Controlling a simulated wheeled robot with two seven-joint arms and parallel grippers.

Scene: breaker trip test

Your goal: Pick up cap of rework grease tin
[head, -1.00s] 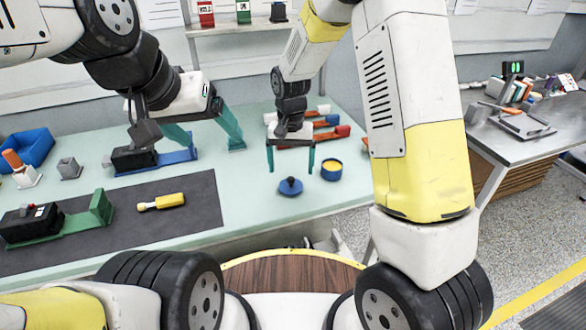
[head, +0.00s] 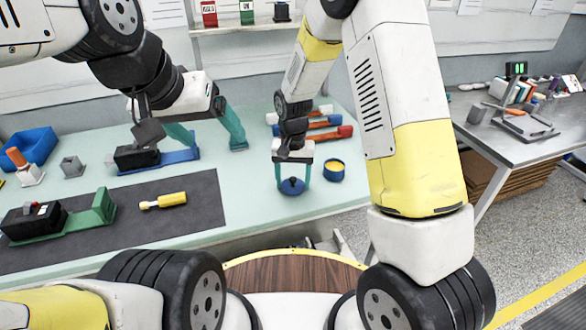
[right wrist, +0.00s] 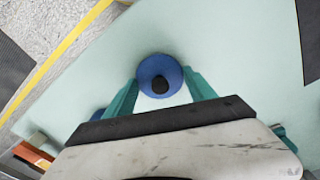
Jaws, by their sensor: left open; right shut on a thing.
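The blue round cap (head: 292,187) with a dark knob lies at the front right of the pale green table. It also shows in the right wrist view (right wrist: 160,76), between the fingertips. My right gripper (head: 293,180) points down and is shut on the cap, one teal finger on each side. The open blue tin (head: 333,171) with yellow grease inside stands just right of the cap. My left gripper (head: 209,138) is open, further left and back, by a blue stand with a black block (head: 136,157). I cannot tell whether the cap touches the table.
Red and blue-handled tools (head: 318,131) lie behind the right gripper. A yellow-handled screwdriver (head: 163,201) and a green stand (head: 97,212) with a black breaker are on the dark mat (head: 205,215). A blue bin (head: 31,149) stands at the far left.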

